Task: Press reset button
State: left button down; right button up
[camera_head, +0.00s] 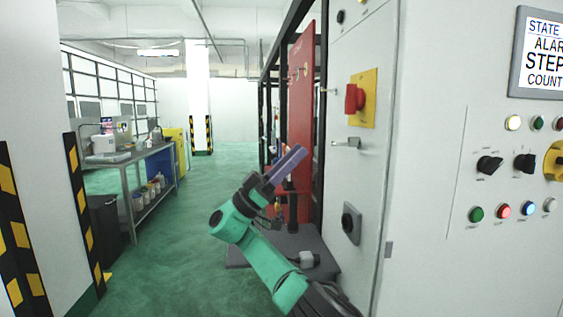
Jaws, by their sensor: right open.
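The control panel (475,262) fills the right side. Its lower row holds a green button (476,214), a lit red button (504,211), a blue button (528,209) and a white button (549,205). The small labels are unreadable, so I cannot tell which one is reset. My right gripper (291,162) is open, with purple fingers pointing up and to the right. My left gripper is out of view.
Black selector knobs (489,165) and a screen (540,52) are above the buttons. A workbench (148,152) stands left; the green floor between is clear.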

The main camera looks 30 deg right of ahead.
aim_at(529, 208)
jog(key=k+l, duration=0.1)
jog(key=k, duration=0.9)
